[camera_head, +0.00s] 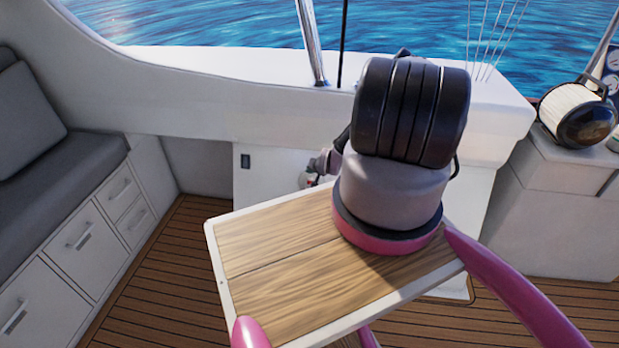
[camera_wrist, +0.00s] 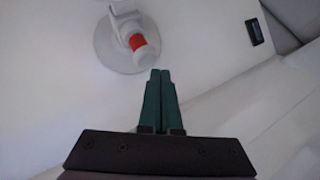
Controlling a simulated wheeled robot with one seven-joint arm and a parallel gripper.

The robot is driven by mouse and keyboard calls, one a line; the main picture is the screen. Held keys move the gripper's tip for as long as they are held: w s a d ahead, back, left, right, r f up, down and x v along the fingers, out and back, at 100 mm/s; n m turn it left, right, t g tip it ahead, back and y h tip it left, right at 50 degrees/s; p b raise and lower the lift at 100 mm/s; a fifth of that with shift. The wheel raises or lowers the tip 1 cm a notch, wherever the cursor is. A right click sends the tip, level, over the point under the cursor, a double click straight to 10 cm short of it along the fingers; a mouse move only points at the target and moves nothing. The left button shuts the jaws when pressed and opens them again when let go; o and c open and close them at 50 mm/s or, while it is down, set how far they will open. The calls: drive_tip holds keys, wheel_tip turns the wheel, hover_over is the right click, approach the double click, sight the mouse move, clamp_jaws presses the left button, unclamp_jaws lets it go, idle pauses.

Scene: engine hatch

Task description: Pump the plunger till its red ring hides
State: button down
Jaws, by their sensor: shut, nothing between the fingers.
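The plunger (camera_wrist: 136,38) is a white knob with a red ring (camera_wrist: 136,42) around it, on a round grey base plate (camera_wrist: 106,47) against a white panel. The red ring shows in the wrist view. In the head view only a small part of the plunger (camera_head: 310,182) shows, left of my arm. My gripper (camera_wrist: 160,72) has green fingers, closed together and empty. Its tips appear just below and right of the plunger in the wrist view, seemingly apart from it. In the head view my arm hides the gripper.
A wooden board with a white rim (camera_head: 225,262) lies in front of the white panel. A small black rectangular fitting (camera_head: 245,161) is on the panel. A bench with drawers (camera_head: 85,235) stands left. A white counter (camera_head: 560,210) is at the right.

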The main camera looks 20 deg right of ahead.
sight(310, 178)
drive_tip(key=shift+f, duration=0.15)
drive_tip(key=shift+f, duration=0.25)
drive_tip(key=shift+f, duration=1.05)
idle(1.1)
drive_tip(key=shift+r, duration=1.45)
drive_tip(key=shift+r, duration=0.1)
drive_tip(key=shift+r, duration=2.4)
